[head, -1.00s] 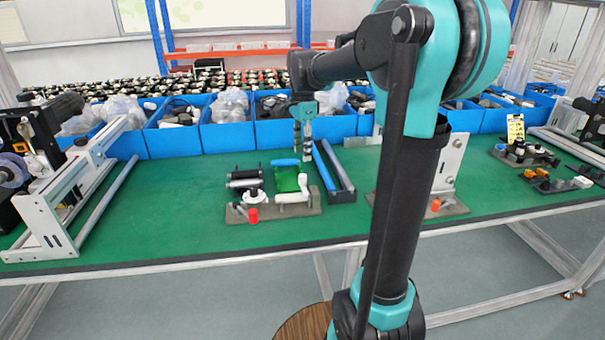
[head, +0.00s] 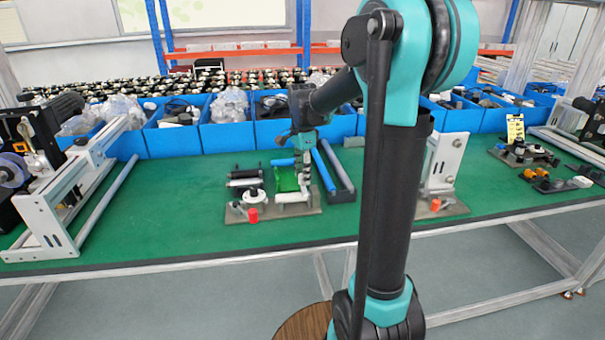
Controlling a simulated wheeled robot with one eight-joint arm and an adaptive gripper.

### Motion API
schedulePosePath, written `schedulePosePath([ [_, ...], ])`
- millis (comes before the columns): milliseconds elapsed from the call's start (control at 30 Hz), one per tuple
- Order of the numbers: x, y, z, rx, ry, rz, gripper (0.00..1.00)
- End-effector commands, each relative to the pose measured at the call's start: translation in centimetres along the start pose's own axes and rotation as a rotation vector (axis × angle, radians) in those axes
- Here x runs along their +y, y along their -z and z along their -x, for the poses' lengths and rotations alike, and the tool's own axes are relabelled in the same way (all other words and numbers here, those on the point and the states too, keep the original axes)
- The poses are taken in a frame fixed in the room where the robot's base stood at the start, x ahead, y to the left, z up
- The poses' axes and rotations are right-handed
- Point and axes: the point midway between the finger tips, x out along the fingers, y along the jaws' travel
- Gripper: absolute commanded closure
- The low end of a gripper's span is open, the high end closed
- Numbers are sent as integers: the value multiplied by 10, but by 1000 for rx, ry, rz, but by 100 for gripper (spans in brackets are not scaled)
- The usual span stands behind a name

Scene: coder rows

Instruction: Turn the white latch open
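The white latch (head: 288,197) is on a small grey fixture plate (head: 284,214) on the green table. It lies roughly left to right below a green piece (head: 284,180). My gripper (head: 303,188) points down at the latch's right end and hides that end. The fingers look very close to the latch, but I cannot tell whether they touch it. The fingers are too small and overlapped to show whether they are open or shut.
Beside the latch are black rollers (head: 244,178), a white round part (head: 253,195) and a red knob (head: 253,215). A dark tray with a blue bar (head: 324,170) stands close right. Blue bins (head: 228,137) line the back. The table front is clear.

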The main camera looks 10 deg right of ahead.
Motion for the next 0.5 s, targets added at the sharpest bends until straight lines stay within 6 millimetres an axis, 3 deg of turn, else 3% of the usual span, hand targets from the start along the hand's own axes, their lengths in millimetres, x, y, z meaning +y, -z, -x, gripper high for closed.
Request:
schedulePosePath([
  [33, 0, 0, 0, 0, 0, 0, 71],
  [267, 0, 0, 0, 0, 0, 0, 100],
  [500, 0, 0, 0, 0, 0, 9, 100],
])
